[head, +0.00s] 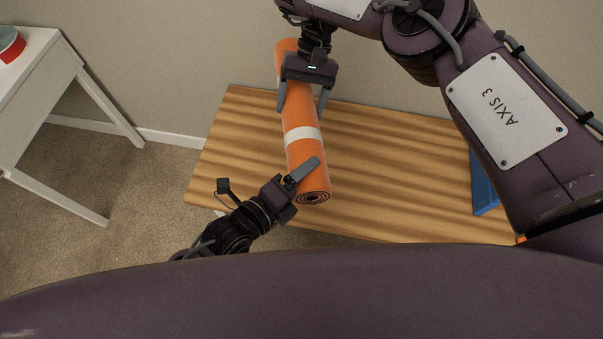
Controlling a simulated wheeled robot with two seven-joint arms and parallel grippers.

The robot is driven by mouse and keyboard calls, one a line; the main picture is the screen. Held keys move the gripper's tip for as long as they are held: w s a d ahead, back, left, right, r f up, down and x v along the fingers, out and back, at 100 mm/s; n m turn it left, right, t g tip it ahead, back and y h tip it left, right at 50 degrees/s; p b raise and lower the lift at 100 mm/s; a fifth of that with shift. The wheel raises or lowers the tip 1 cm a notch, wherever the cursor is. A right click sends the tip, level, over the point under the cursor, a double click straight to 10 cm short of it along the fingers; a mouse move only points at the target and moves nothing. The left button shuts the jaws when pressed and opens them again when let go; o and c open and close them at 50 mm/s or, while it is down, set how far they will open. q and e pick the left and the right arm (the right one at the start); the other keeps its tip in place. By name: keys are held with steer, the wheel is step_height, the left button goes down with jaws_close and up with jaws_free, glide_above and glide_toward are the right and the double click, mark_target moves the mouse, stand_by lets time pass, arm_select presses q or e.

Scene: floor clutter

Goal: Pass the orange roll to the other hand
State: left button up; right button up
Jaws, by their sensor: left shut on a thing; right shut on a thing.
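The orange roll (299,115) is a long rolled-up mat with a white band around its middle. It is over the wooden table in the head view, its spiral end facing the bottom of the picture. My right gripper (303,100) comes from the top and is shut on the roll's upper part, one finger on each side. My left gripper (303,177) comes from the lower left and is shut on the roll near its spiral end. Its other finger is hidden. I cannot tell whether the roll touches the table.
The wooden table (400,160) has free room beside the roll. A blue object (483,187) is at its right, partly hidden by my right arm. A white table (48,95) with a red and white round container (10,46) stands at the left. The wall is behind.

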steer(key=o, duration=1.3)
